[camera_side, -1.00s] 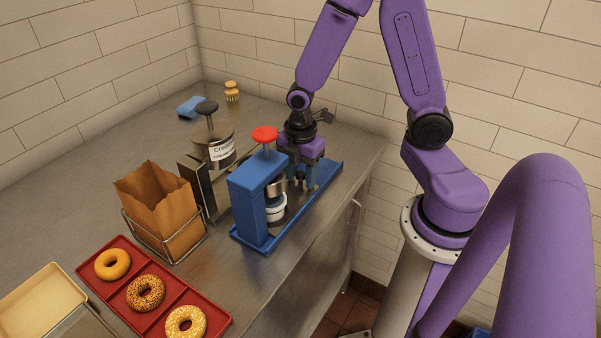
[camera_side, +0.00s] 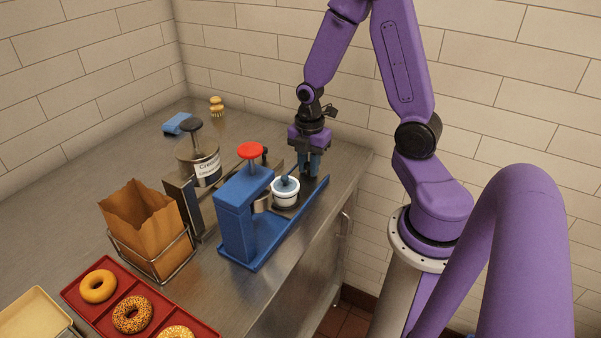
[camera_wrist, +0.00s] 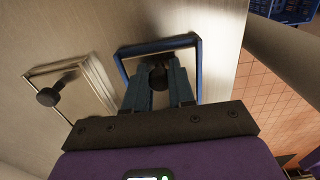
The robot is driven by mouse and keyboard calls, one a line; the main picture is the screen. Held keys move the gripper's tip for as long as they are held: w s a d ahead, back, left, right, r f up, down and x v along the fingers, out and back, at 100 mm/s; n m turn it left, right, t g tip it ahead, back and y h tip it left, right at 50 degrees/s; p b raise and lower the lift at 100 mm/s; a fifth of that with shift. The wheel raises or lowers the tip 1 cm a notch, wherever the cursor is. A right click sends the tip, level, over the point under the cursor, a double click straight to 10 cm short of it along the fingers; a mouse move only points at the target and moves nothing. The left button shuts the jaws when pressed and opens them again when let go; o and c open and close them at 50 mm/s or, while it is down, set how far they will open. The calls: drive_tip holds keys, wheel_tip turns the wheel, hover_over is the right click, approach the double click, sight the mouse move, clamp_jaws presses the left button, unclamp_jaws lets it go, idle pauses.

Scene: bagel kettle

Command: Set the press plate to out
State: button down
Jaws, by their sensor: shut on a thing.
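The blue press (camera_side: 240,215) with a red knob (camera_side: 250,151) stands on the counter, its blue base rails running toward the back right. The press plate (camera_side: 285,206) shows as a thin dark edge under a white cup (camera_side: 286,194); plate and cup are clear of the press head, on the side toward my gripper. My gripper (camera_side: 310,174) points down at the far end of the base, shut. In the wrist view its fingertips (camera_wrist: 159,82) close on a dark knob (camera_wrist: 158,72), apparently the plate's handle. The fingers hide most of that knob.
A metal panel with another dark knob (camera_wrist: 48,97) is beside the press. A labelled tub (camera_side: 200,165), a paper bag in a wire rack (camera_side: 142,225) and a red tray (camera_side: 90,308) of bagels stand left. The counter's edge is close on the right.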

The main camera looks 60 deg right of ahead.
drive_tip(key=shift+d, duration=0.3)
drive_tip(key=c, duration=1)
unclamp_jaws()
drive_tip(key=shift+d, duration=0.1)
drive_tip(key=shift+r, duration=0.1)
drive_tip(key=shift+w+r, duration=0.1)
drive_tip(key=shift+r, duration=0.5)
wheel_tip(320, 180, up, 16)
drive_tip(key=shift+r, duration=0.1)
